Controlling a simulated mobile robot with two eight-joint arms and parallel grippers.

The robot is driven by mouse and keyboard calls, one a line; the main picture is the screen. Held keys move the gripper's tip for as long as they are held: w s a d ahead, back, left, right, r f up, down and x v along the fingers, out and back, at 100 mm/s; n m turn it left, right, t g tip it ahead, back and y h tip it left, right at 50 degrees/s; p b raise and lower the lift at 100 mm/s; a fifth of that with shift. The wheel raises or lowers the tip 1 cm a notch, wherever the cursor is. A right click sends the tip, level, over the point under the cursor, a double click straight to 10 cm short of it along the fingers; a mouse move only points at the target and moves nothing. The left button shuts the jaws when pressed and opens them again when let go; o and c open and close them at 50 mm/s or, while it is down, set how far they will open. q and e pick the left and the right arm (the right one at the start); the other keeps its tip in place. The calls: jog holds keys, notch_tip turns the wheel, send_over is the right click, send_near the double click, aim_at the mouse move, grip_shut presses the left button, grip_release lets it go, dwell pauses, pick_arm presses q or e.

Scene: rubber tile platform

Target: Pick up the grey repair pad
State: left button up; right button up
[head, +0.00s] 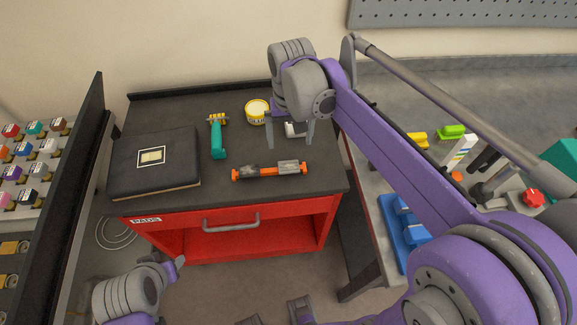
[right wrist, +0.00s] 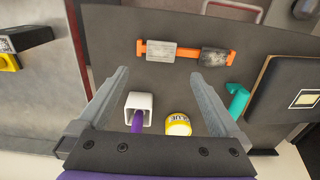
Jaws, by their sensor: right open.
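No item here is plainly marked as the grey repair pad. A drawer front labelled PADS (head: 146,220) is on the red cart; what is in the drawer cannot be seen. A flat dark grey, book-like item (head: 130,181) with a pale framed label lies on the cart top at the left; it also shows in the right wrist view (right wrist: 278,100). My right gripper (head: 290,136) is open and empty above the back right of the cart top, its fingers (right wrist: 158,95) pointing down. My left gripper (head: 178,262) is low in front of the cart; its jaw opening is unclear.
On the cart top (head: 260,196) are an orange bar with grey blocks (head: 262,170), a teal-handled brush (head: 217,140), a yellow glue tin (head: 256,112) and a white square holder (right wrist: 138,104). A handle (head: 231,223) sticks out in front. A rack of jars (head: 22,165) stands left.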

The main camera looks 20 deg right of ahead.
aim_at(288, 166)
jog(key=f, duration=1)
jog(key=shift+w+f, duration=0.2)
jog(key=shift+f, duration=0.2)
jog(key=shift+a, duration=0.1)
jog(key=c, duration=1.1)
